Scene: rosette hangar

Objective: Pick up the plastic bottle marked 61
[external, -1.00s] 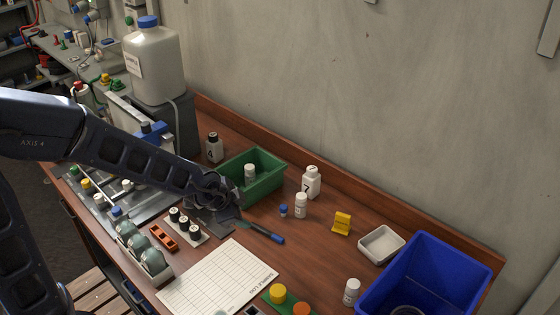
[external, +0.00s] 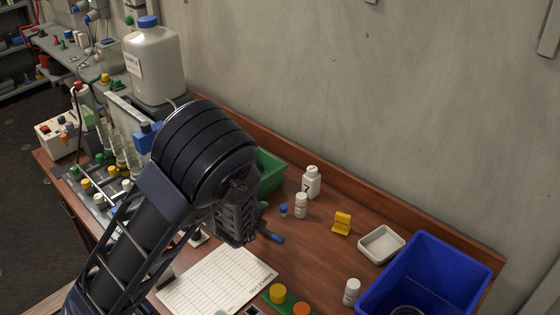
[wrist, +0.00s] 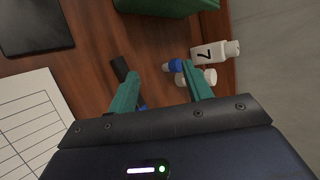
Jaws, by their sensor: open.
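The number 61 is not readable on any bottle. A small white bottle (external: 301,206) stands mid-table beside a larger white bottle marked 7 (external: 312,182). Another small white bottle (external: 351,292) stands near the blue bin. My gripper (wrist: 165,64) is open and empty above the table, its fingers teal. In the wrist view, the small white bottle (wrist: 208,77) is partly hidden behind the right finger, with bottle 7 (wrist: 210,53) just beyond. In the external view, my wrist hides most of the gripper.
A small blue-capped item (external: 283,210) sits beside the small bottle. A marker (external: 273,237) lies under the gripper. A green bin (external: 270,172), blue bin (external: 455,256), white tray (external: 381,244), yellow holder (external: 342,223) and paper sheet (external: 215,283) are around. Bare wood shows mid-table.

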